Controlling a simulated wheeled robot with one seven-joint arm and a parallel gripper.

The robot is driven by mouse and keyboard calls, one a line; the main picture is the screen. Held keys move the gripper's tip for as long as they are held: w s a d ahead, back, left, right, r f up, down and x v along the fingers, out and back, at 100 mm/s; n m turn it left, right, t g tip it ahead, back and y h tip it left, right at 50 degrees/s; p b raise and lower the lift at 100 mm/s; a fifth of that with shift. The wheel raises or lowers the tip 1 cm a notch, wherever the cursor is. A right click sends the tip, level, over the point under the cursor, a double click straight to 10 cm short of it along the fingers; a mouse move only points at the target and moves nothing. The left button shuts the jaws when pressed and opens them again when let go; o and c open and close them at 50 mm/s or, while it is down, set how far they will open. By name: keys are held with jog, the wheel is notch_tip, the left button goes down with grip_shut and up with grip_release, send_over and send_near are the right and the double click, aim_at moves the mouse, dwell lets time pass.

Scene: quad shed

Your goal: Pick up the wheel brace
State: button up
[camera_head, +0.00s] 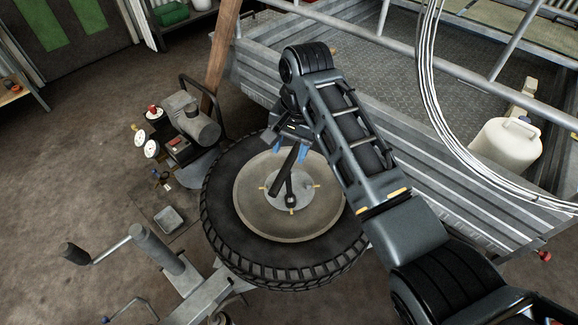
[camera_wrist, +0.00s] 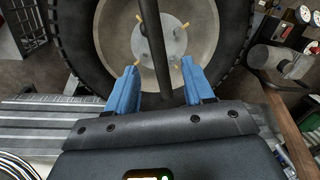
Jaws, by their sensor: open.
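The wheel brace (camera_head: 283,173) is a dark bar at the hub of a tyred wheel (camera_head: 246,208) that lies flat. A second dark arm with a rounded end reaches down over the pale hub disc. My gripper (camera_head: 290,151) is above the hub, with its blue fingers pointing at the brace. In the wrist view my gripper (camera_wrist: 157,68) is open, and the dark bar of the brace (camera_wrist: 151,40) runs between the two fingers. I see no clear contact.
A grey ribbed trailer side (camera_head: 300,85) stands close behind the wheel. A compressor with gauges (camera_head: 185,125) and a wooden post (camera_head: 220,55) are at the left. A metal stand with a crank (camera_head: 160,250) is at the front left. White cables (camera_head: 432,90) hang at the right.

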aim_at(287, 166)
jog(key=f, duration=0.5)
jog(key=a+f, duration=0.1)
jog(key=f, duration=0.1)
jog(key=shift+s+f, duration=0.15)
jog(key=shift+s, duration=0.1)
jog(key=shift+c, duration=0.3)
grip_shut()
